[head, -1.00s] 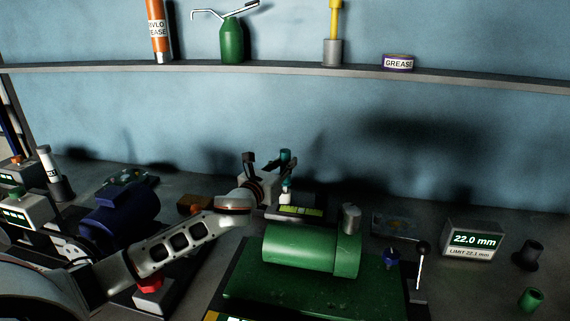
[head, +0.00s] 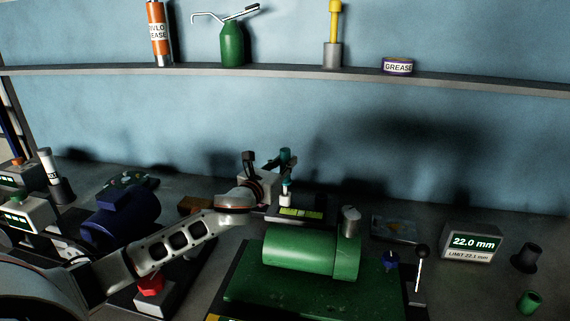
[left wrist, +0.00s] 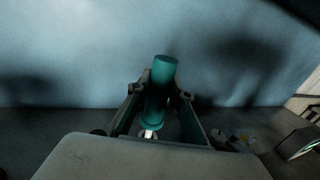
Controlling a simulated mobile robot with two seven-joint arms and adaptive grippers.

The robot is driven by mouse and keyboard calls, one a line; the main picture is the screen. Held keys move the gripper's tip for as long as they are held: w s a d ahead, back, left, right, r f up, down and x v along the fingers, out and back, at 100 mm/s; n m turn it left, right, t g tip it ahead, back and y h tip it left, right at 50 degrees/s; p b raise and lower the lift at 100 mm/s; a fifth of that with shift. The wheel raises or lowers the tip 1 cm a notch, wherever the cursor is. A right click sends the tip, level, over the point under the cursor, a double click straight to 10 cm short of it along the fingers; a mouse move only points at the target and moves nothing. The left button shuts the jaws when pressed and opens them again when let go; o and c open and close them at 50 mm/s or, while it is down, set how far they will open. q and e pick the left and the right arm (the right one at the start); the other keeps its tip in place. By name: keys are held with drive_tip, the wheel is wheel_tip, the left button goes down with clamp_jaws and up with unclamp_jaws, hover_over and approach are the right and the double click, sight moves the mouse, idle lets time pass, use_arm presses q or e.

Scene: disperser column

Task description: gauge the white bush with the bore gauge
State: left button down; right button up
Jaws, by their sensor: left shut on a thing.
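My left gripper (head: 284,165) is shut on the bore gauge, which has a teal handle (head: 285,153). The gauge stands roughly upright; its handle also shows between the fingers in the left wrist view (left wrist: 162,75). The small white bush (head: 285,199) is directly below the gauge, at a dark stand with a yellow-green strip behind the green machine. A white part also shows under the teal collar in the left wrist view (left wrist: 148,133). I cannot tell how deep the gauge tip sits in the bush. The readout (head: 473,243) shows 22.0 mm, with LIMIT 22.1 mm below. My right gripper is not in view.
A green motor-like machine (head: 310,250) on a green base stands in front of the stand. A lever (head: 420,262) is at its right. A blue motor (head: 120,213) and a red button (head: 150,286) are at the left. A shelf (head: 300,73) runs along the wall.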

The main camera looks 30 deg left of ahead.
sight(283, 152)
use_arm(q)
drive_tip(key=shift+r+p, duration=0.45)
drive_tip(key=shift+r, duration=1.45)
